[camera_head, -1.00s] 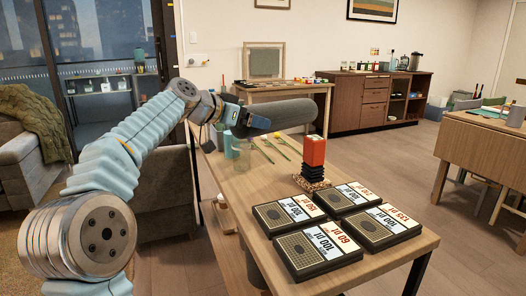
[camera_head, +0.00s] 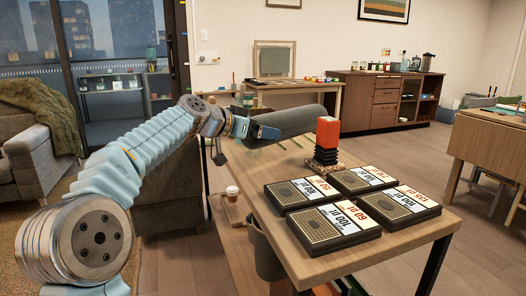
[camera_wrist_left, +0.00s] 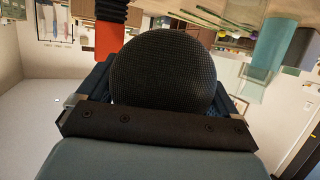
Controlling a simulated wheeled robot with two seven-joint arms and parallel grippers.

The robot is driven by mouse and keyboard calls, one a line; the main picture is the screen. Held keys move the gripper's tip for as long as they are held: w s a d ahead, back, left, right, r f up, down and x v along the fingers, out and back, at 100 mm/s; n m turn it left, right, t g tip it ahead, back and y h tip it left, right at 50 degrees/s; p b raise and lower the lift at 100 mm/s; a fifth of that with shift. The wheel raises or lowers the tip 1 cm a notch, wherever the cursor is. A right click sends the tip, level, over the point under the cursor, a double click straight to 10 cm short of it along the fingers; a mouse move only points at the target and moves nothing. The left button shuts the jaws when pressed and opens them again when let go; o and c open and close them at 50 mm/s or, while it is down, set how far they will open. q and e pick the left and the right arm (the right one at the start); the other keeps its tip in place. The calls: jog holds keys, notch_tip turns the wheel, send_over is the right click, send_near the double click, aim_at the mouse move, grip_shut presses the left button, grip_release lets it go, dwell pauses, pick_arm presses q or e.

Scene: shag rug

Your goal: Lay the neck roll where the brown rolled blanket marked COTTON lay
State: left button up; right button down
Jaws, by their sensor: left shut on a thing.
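The neck roll (camera_head: 288,121) is a dark grey cylinder held level above the far part of the wooden table. My left gripper (camera_head: 258,131) is shut on its left end. In the left wrist view the roll's round, textured end (camera_wrist_left: 164,72) fills the middle, between the fingers of my left gripper (camera_wrist_left: 160,95). No brown rolled blanket marked COTTON can be made out in these frames. My right gripper is not in view.
A red-and-black stack (camera_head: 327,140) stands on the table just right of the roll. Several dark boxes with number labels (camera_head: 335,225) cover the table's near part. A bin (camera_head: 264,250) and a cup (camera_head: 232,194) are left of the table.

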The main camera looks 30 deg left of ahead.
pick_arm(q)
notch_tip(320, 180, down, 8)
jog(key=shift+r+b, duration=0.25)
jog(key=shift+b, duration=0.6)
jog(key=shift+f, duration=0.15)
jog(key=o, duration=0.9)
jog(key=shift+c, duration=0.2)
